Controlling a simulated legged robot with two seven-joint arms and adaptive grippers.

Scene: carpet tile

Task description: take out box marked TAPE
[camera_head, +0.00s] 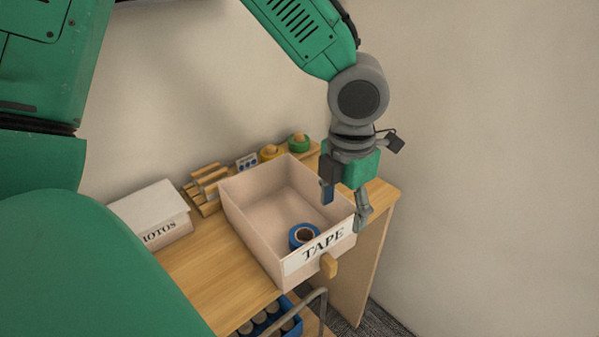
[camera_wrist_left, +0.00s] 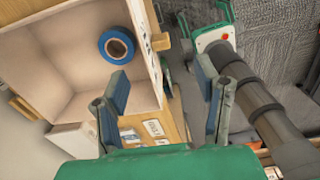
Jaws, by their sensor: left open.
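The box marked TAPE (camera_head: 256,238) is a pale open-topped box with black lettering on its front and a wooden knob (camera_head: 329,265). It sits on the wooden desk, its front at the near edge. A blue roll of tape (camera_head: 304,236) lies inside. My left gripper (camera_head: 345,200) is open and empty above the box's right side, near its front right corner. In the left wrist view my left gripper (camera_wrist_left: 163,85) has its fingers apart, with the box (camera_wrist_left: 70,68) to the upper left. What seems my right gripper (camera_wrist_left: 205,22) shows there at the top, its tips cut off.
A box lettered PHOTOS (camera_head: 155,222) stands left on the desk (camera_head: 205,275). A wooden rack (camera_head: 205,188), a yellow roll (camera_head: 270,152) and a green roll (camera_head: 298,143) stand along the back. A blue crate (camera_head: 292,318) sits below the front edge. A wall is behind.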

